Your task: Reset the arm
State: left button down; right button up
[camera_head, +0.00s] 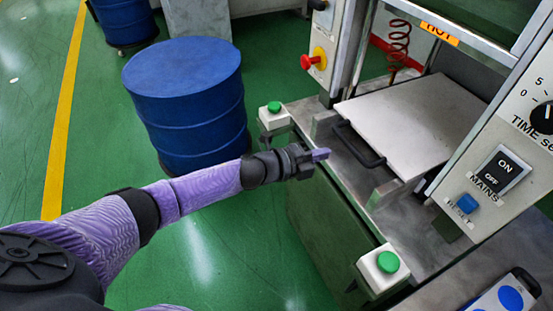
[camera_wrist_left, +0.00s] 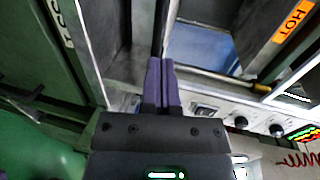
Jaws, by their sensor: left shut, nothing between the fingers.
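My left arm reaches in from the left in the head view, and its gripper (camera_head: 320,155) is in front of the press machine, close to the black handle (camera_head: 360,146) of the flat plate (camera_head: 412,118). I cannot tell whether it touches the handle. In the left wrist view the purple fingers of this gripper (camera_wrist_left: 161,70) lie together with nothing between them. My right gripper is not in view.
Green buttons stand on white boxes at the machine's left (camera_head: 274,108) and front (camera_head: 388,263) corners. A red emergency knob (camera_head: 312,60) and a panel with a mains switch (camera_head: 499,172) flank the plate. A blue drum (camera_head: 188,105) stands left on open green floor.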

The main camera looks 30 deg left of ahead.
pick_arm(q)
jog(key=p+v, duration=0.2)
jog(key=v, duration=0.6)
jog(key=s+a+f+n+g+y, duration=0.2)
jog(key=s+a+f+n+y, duration=0.15)
jog(key=s+f+n, duration=0.55)
jog(key=s+a+f+n+g+y, duration=0.2)
jog(key=s+a+f+n+y, duration=0.25)
jog(key=f, duration=0.95)
jog(key=s+d+f+n+g, duration=0.2)
jog(key=s+f+n, duration=0.1)
jog(key=s, duration=0.5)
jog(key=s+d+f+n+g+y, duration=0.1)
jog(key=s+d+f+n+g, duration=0.1)
jog(key=s, duration=0.7)
jog(key=s+d+f+n+g, duration=0.2)
jog(key=s+f+n+g, duration=0.2)
jog(key=s, duration=0.5)
jog(key=shift+d+y, duration=0.25)
jog(key=shift+y, duration=0.15)
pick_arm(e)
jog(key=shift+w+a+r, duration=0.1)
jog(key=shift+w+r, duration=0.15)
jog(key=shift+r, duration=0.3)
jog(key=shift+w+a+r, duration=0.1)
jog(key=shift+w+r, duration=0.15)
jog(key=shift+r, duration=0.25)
pick_arm(q)
jog(key=shift+f, duration=0.15)
jog(key=shift+w, duration=0.1)
